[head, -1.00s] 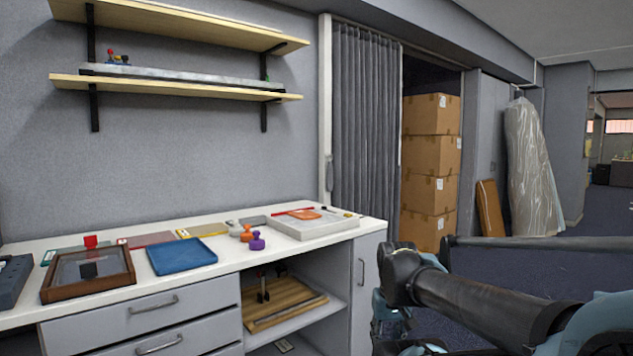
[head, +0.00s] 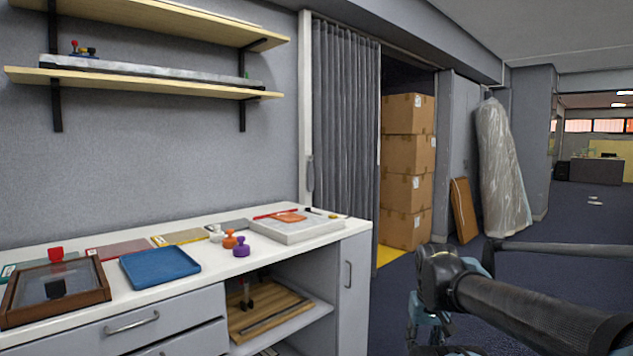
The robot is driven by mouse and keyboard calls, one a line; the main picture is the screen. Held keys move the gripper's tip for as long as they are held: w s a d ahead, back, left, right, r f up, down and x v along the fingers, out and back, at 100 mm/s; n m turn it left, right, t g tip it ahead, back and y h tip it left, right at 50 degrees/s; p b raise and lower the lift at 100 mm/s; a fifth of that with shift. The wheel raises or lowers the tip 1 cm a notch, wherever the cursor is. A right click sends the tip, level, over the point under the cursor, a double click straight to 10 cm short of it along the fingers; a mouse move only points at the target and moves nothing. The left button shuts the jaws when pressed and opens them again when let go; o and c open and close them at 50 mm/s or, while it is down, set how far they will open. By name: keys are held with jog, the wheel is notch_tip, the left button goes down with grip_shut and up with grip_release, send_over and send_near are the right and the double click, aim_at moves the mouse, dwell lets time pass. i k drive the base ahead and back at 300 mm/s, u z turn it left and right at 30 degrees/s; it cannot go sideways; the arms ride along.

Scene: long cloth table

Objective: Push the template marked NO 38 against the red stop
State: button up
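An orange flat piece (head: 289,217) lies on a pale grey slab (head: 300,232) at the right end of the white counter. A thin red bar (head: 275,214) lies along the slab's back left edge, close behind the orange piece. I cannot read any NO 38 marking, so I cannot tell which piece is that template. My arm extends in from the right, well away from the counter; I cannot make out my gripper.
Flat green, red (head: 120,249), yellow (head: 180,237) and grey plates lie along the wall. In front are a blue tray (head: 160,266), the wooden frame (head: 57,290), and orange and purple knobbed pieces (head: 240,247). An open shelf is below.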

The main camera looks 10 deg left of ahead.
aim_at(287, 216)
jog(key=u, duration=0.05)
jog(key=i, duration=1)
jog(key=z, duration=0.05)
